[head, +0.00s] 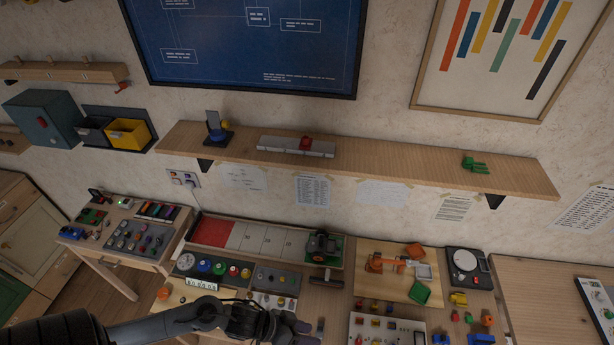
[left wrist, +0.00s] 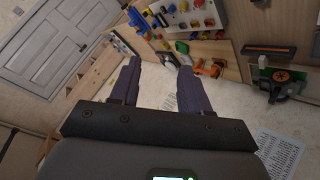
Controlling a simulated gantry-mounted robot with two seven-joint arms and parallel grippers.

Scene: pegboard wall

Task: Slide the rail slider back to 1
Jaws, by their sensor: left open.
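A grey rail (head: 270,146) lies lengthwise on the wooden wall shelf, with a red slider (head: 305,143) on it right of the rail's middle. Any position marks on the rail are too small to read. My left gripper (head: 304,327) is at the bottom of the head view, low over the workbench and well below the shelf, apart from the rail. In the left wrist view its two purple fingers (left wrist: 158,68) stand apart with nothing held between them. I cannot make out the grey rail in the left wrist view. My right gripper is in neither view.
The wooden shelf (head: 400,171) also holds a small blue and black device (head: 217,128) left of the rail and a green object (head: 474,164) at right. Below, the bench is crowded with panels, knobs and a red-and-grey strip (head: 262,239). The wall space before the shelf is clear.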

